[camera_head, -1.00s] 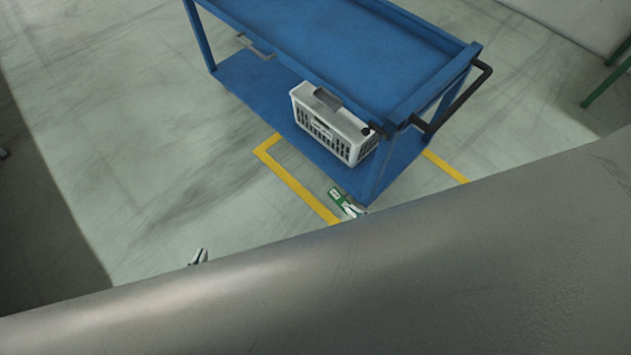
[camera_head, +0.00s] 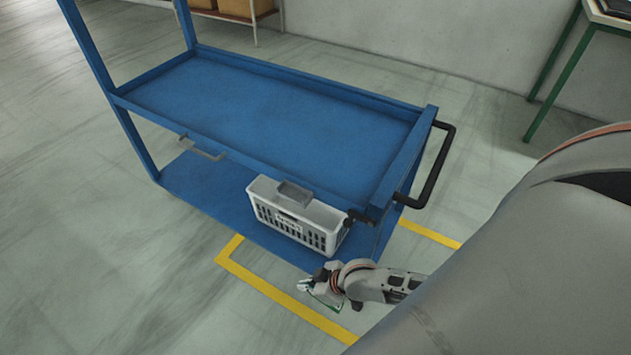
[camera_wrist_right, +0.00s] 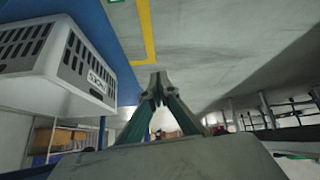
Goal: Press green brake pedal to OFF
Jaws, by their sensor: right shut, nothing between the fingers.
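The green brake pedal (camera_head: 328,301) is at the near right corner of the blue cart, low by the floor. In the head view my right gripper covers most of it, leaving a small green part. A sliver of green, probably the pedal, shows at the top edge of the right wrist view (camera_wrist_right: 117,1). My right gripper (camera_head: 306,286) is beside the pedal; I cannot tell whether they touch. In the right wrist view its fingertips (camera_wrist_right: 158,80) are together with nothing between them. My left gripper is out of view.
The blue cart (camera_head: 270,105) has a black handle (camera_head: 436,170). A white-grey crate (camera_head: 290,232) sits on its lower shelf, close to my right gripper, and also shows in the wrist view (camera_wrist_right: 62,60). Yellow floor tape (camera_head: 285,298) runs beside the cart. The left floor is clear.

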